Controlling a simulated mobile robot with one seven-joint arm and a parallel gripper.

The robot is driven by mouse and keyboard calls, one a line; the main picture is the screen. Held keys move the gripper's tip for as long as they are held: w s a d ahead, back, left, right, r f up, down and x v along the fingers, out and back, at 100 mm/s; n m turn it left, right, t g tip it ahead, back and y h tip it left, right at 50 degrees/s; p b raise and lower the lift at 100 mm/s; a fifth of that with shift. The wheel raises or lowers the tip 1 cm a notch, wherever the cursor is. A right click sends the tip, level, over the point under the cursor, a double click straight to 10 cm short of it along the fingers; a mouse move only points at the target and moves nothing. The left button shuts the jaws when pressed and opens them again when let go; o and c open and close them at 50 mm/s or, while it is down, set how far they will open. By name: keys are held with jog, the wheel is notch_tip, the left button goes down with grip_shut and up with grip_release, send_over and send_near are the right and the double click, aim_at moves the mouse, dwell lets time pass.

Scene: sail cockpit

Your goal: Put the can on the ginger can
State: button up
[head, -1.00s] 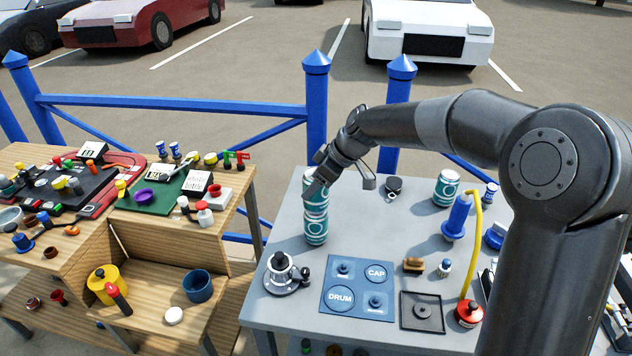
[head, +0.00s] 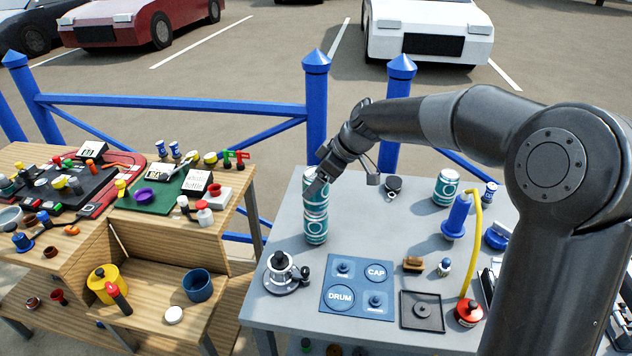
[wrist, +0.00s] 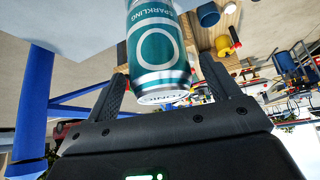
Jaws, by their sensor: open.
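A teal and white can (head: 316,187) stands upright on top of a similar can (head: 316,228) on the grey table; together they form a straight stack. In the wrist view the can in front of my gripper (wrist: 158,50) reads "sparkling" and "tonic". The lower can's label is too small to read, so I cannot confirm it is the ginger one. My gripper (head: 324,180) is open at the upper can, coming from the upper right. In the wrist view its two fingers (wrist: 163,82) lie on either side of the can's end, with a gap visible on the right.
Another teal can (head: 446,188) stands at the back right, near a blue bottle-like part (head: 457,216) and a yellow hose (head: 474,240). A metal pot-like part (head: 282,268) and a blue mat (head: 357,287) lie in front of the stack. Blue railing posts (head: 316,100) rise behind.

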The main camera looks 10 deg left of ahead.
jog(key=v, duration=1.1)
jog(key=s+d+f+m+t+h, duration=0.2)
jog(key=s+d+m+h, duration=0.1)
jog(key=s+d+m, duration=0.4)
jog(key=s+d+f+m+t+h, duration=0.2)
jog(key=s+d+m, duration=0.6)
jog(key=s, duration=1.4)
jog(key=d+h, duration=0.1)
jog(key=d, duration=0.4)
jog(key=shift+s+m, duration=0.3)
